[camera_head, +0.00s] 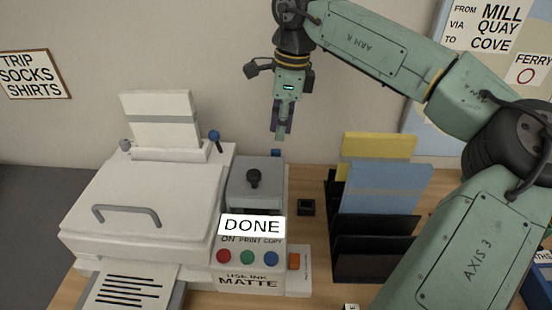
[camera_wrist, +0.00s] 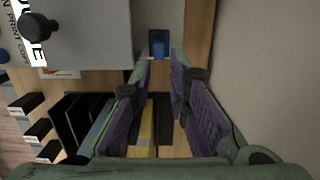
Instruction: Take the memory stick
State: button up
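My gripper (camera_head: 280,133) hangs with its fingers pointing down, above and behind the grey box of the printer, near the wall. In the wrist view my gripper (camera_wrist: 161,65) shows its two purple-padded fingers apart with nothing between them. A small blue piece (camera_head: 276,153) shows just behind the grey box, below the fingertips. In the wrist view this blue piece (camera_wrist: 159,43) sits in a dark surround, just beyond the fingertips. It may be the memory stick; I cannot tell for sure.
The white printer (camera_head: 150,195) has a sign (camera_head: 252,225) reading DONE. A black knob (camera_head: 254,178) stands on its grey box (camera_head: 255,190). A small black block (camera_head: 306,207) lies on the desk to the right. A black rack (camera_head: 375,255) with yellow and blue folders stands farther right.

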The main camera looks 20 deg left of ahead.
aim_at(276, 150)
jog(key=shift+s+a+f+p, duration=0.15)
jog(key=shift+f+p, duration=0.2)
jog(key=shift+f, duration=0.85)
jog(key=shift+a+f+p, duration=0.2)
jog(key=shift+f+p, duration=0.15)
jog(key=shift+f, duration=0.8)
jog(key=shift+s+a+f+p, duration=0.15)
jog(key=shift+f+p, duration=0.2)
jog(key=shift+f, duration=0.85)
jog(key=shift+w, duration=0.1)
jog(key=shift+c, duration=0.5)
grip_shut()
